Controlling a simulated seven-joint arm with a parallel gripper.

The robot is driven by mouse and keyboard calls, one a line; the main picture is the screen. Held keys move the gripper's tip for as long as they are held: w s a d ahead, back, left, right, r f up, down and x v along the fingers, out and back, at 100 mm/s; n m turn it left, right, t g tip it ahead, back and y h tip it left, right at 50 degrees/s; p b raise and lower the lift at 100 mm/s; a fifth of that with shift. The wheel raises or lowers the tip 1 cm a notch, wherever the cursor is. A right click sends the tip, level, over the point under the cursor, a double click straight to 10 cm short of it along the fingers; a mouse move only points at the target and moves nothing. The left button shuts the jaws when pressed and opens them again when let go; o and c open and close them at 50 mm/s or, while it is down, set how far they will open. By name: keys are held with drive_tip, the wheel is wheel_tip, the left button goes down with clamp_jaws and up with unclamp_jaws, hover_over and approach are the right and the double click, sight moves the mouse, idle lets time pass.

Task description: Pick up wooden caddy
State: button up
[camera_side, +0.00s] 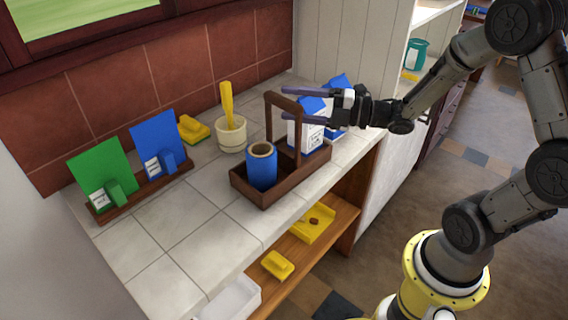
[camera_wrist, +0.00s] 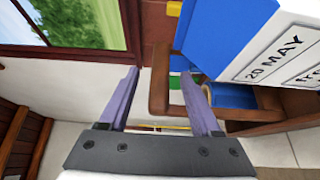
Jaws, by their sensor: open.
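The brown wooden caddy (camera_side: 250,192) stands on the tiled counter, with a tall loop handle (camera_side: 268,112) across its middle. A blue cylinder (camera_side: 262,172) with a tan rim sits in its near compartment. A white and blue carton (camera_side: 298,139) is at its far compartment. My gripper (camera_side: 284,103) is open, its purple fingers pointing left at the handle's top. In the wrist view, the handle (camera_wrist: 159,88) shows between the fingertips, closer to the right finger. I see no contact, and the exact depth is hard to tell. The caddy's wall also shows there (camera_wrist: 296,103).
Another blue and white carton (camera_side: 341,84) stands behind the gripper. A cream pot (camera_side: 230,139) with a yellow utensil, a yellow object (camera_side: 193,129) and a wooden rack (camera_side: 125,204) with green and blue cards stand left. The counter's front left is clear. A shelf (camera_side: 335,225) lies below.

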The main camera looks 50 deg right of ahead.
drive_tip(key=shift+x, duration=1.35)
drive_tip(key=shift+c, duration=0.2)
clamp_jaws()
drive_tip(key=shift+r, duration=0.2)
